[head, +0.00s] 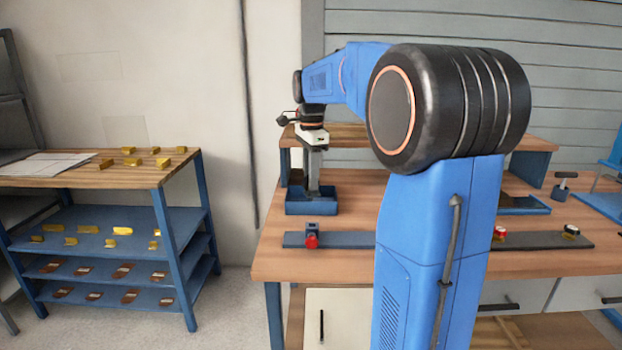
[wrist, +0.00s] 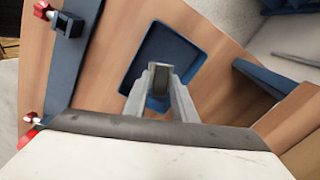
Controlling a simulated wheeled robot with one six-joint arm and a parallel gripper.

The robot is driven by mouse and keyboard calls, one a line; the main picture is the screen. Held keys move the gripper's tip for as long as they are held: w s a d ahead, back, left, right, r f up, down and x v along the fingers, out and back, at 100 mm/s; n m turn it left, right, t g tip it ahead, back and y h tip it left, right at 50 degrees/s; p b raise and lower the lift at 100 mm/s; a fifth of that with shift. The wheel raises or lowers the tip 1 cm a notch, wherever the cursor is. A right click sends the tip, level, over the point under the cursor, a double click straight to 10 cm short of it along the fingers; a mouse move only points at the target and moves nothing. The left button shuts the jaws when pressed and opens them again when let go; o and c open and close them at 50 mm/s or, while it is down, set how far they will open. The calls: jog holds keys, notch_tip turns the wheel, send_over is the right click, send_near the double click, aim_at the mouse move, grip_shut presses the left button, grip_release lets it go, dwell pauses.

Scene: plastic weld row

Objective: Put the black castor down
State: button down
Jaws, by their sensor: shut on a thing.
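My gripper (head: 312,188) points straight down over a blue tray (head: 311,208) on the wooden bench in the head view. In the wrist view, my gripper (wrist: 160,82) has its two grey fingers close together, shut on a small dark piece, taken as the black castor (wrist: 159,77). Most of the castor is hidden by the fingers, and it cannot be made out in the head view. The blue tray (wrist: 182,45) lies beneath the fingertips in the wrist view, and its visible floor looks bare. I cannot tell whether the castor touches the tray.
A dark strip with a red-knobbed clamp (head: 311,238) lies in front of the tray. A raised wooden shelf (head: 350,134) stands behind it. Another blue tray (head: 524,205) and a dark handled object (head: 563,187) are at right. A shelf rack (head: 110,178) holding yellow parts stands left.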

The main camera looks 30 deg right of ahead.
jog(key=shift+f, duration=0.1)
jog(key=c, duration=1.5)
grip_release()
jog(key=shift+o, duration=0.2)
notch_tip(320, 180, up, 12)
